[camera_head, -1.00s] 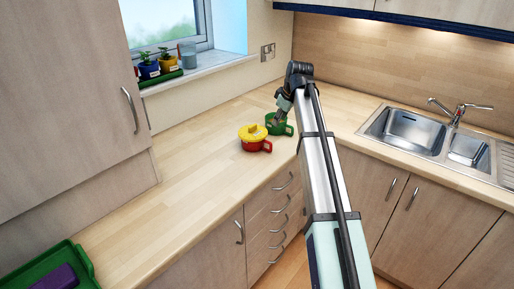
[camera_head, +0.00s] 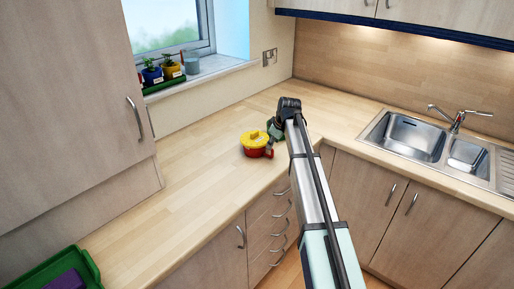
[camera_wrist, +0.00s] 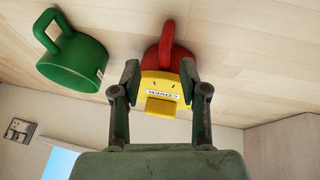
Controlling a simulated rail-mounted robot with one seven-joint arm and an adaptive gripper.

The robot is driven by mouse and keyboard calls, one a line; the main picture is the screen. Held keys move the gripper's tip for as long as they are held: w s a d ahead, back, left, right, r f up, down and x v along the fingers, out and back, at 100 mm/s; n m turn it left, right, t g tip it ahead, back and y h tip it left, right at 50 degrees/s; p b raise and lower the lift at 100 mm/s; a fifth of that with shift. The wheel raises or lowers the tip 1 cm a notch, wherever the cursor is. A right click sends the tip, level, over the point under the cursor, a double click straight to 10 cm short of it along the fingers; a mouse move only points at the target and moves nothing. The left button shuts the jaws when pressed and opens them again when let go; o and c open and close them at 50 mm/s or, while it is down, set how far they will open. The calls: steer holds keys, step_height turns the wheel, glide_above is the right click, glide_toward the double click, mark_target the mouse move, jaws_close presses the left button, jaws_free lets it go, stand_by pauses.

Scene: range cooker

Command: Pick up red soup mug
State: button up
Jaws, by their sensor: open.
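The red soup mug (camera_head: 255,153) stands on the wooden worktop with a yellow lid (camera_head: 251,138) on top. In the wrist view the red mug's body and handle (camera_wrist: 168,40) show above the yellow lid (camera_wrist: 162,90), which carries a "COVER" label. My gripper (camera_wrist: 160,72) is open, with one fingertip on each side of the mug and lid in that picture. I cannot tell whether the fingers touch it. In the head view my gripper (camera_head: 271,133) is at the mug's right side, partly hidden by my arm.
A sink (camera_head: 408,136) is at the right and potted plants (camera_head: 160,70) stand on the windowsill. A green tray (camera_head: 85,262) is at lower left. The worktop left of the red mug is clear.

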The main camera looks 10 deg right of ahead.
steer(key=shift+s+p+x, duration=0.15)
steer(key=shift+p+x, duration=0.45)
steer(key=shift+x, duration=0.7)
steer(key=shift+s+p+x, duration=0.15)
steer(key=shift+p+x, duration=0.4)
steer(key=shift+x, duration=0.7)
steer(key=shift+a+f, duration=0.1)
steer(key=shift+a, duration=0.05)
jaws_close()
